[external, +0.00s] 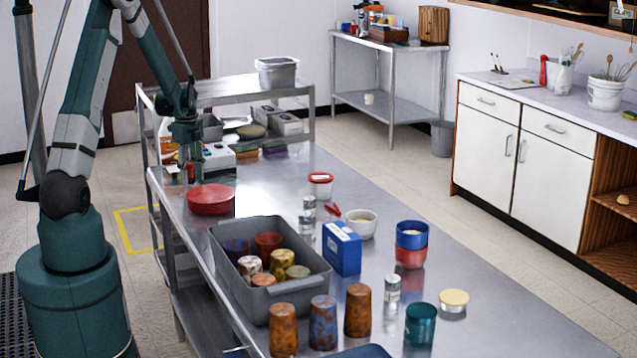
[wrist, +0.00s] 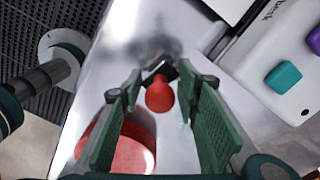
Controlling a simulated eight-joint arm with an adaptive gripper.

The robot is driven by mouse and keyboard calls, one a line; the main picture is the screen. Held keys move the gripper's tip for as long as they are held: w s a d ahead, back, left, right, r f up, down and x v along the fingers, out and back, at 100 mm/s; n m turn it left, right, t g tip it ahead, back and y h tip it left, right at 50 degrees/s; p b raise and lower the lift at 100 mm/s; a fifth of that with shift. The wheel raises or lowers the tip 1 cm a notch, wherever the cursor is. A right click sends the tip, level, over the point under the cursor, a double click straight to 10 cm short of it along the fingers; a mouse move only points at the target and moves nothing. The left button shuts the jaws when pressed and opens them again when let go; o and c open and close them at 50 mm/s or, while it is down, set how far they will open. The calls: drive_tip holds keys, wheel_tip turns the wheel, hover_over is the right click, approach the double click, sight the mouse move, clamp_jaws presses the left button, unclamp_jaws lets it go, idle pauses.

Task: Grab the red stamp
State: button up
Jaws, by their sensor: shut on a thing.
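The red stamp (external: 190,173) is a small red piece at the left end of the steel table. In the wrist view the red stamp (wrist: 159,96) has a rounded red end and a dark part beyond it. My gripper (external: 189,167) points down over that end of the table. In the wrist view my gripper (wrist: 160,82) has its green fingers on either side of the stamp, shut on it. The fingers partly hide the stamp in the external view, and I cannot tell whether it touches the table.
A white device with coloured buttons (wrist: 262,62) is on the other side. A grey bin of cups (external: 300,293) stands nearer the camera.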

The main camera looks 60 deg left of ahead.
drive_tip(key=shift+r, duration=3.8)
